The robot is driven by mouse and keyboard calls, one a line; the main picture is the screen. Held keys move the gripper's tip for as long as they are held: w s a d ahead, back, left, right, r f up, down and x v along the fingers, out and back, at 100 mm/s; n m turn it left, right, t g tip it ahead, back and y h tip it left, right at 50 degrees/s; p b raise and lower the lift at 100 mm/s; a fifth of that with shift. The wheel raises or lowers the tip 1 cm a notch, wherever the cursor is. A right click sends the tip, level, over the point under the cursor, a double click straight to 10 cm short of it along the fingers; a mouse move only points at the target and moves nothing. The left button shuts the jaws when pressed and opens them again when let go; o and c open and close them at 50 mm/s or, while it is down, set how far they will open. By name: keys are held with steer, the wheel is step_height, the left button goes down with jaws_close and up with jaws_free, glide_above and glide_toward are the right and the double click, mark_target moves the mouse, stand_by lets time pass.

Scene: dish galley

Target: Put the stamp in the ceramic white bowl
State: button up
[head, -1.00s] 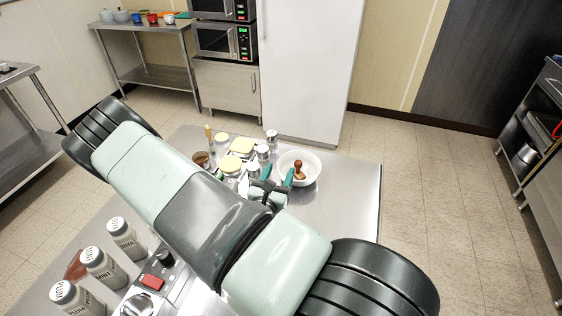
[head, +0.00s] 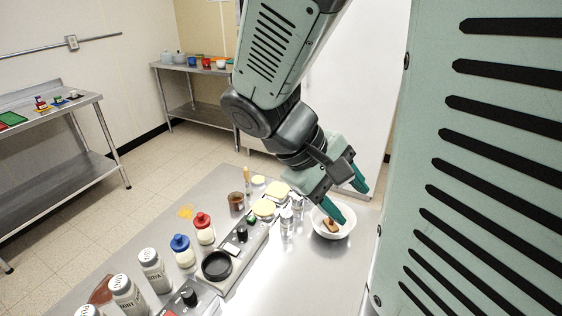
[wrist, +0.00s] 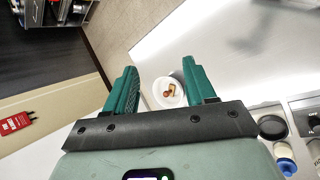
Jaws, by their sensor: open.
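The ceramic white bowl (head: 344,216) stands on the steel table near its far right end. The stamp (head: 331,226), brown with a reddish knob, lies tilted inside the bowl. In the wrist view the stamp (wrist: 169,90) also lies within the bowl (wrist: 158,101), seen between the fingers. My gripper (head: 352,200) is open and empty, above the bowl and apart from the stamp. Its green fingers also show wide apart in the wrist view (wrist: 160,88). One finger hides part of the bowl in the head view.
Left of the bowl are metal shakers (head: 287,222), yellow-topped jars (head: 264,208) and a brown cup (head: 236,201). A red-capped bottle (head: 204,228), a blue-capped bottle (head: 182,250) and white labelled shakers (head: 155,270) stand nearer. The table's front right (head: 310,275) is clear.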

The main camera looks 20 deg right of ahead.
steer(key=s+a+r+m+t+y, duration=0.1)
steer(key=s+a+r+t+y, duration=0.1)
steer(key=a+r, duration=0.3)
steer(key=s+a+r+m+t+y, duration=0.2)
steer(key=a+r+t+y, duration=0.3)
steer(key=shift+s+a+r, duration=0.2)
steer(key=shift+s+a, duration=0.15)
stand_by(0.6)
